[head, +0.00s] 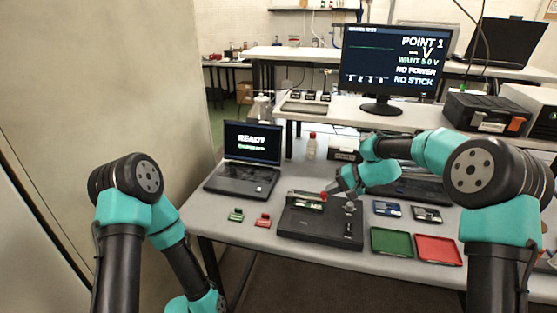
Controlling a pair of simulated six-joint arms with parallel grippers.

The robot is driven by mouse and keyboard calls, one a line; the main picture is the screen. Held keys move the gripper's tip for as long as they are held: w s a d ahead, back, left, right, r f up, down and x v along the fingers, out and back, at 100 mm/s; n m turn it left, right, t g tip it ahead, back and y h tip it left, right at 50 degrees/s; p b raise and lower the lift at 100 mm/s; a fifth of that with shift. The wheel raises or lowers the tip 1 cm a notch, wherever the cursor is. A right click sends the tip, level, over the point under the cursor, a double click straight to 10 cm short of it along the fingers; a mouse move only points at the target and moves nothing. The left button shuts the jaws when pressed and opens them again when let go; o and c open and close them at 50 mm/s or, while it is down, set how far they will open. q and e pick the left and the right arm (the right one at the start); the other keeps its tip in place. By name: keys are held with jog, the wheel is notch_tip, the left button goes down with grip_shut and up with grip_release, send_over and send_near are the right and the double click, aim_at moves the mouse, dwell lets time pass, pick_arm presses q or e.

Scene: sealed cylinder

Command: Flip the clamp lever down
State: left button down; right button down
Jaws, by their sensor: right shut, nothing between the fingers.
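A black test fixture (300,228) lies on the grey table in the head view. A green board (306,205) sits in its raised holder at the back left. A small red knob (323,197), which looks like the end of the clamp lever, shows at the right end of the holder. The lever's angle is too small to make out. My right gripper (331,191) is shut and empty, close beside the red knob; I cannot tell whether they touch. My left arm hangs at the lower left, and its gripper is out of view.
A laptop (252,144) reading READY stands left of the fixture. Small green (236,215) and red (263,220) parts lie before it. A green tray (391,243) and a red tray (438,250) lie right. A monitor (393,60) behind reads NO POWER, NO STICK.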

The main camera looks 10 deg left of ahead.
jog(key=shift+s+f, duration=0.1)
jog(key=shift+f, duration=0.35)
jog(key=shift+r, duration=0.55)
jog(key=v, duration=1.2)
jog(key=shift+r, duration=0.25)
jog(key=shift+a, duration=0.15)
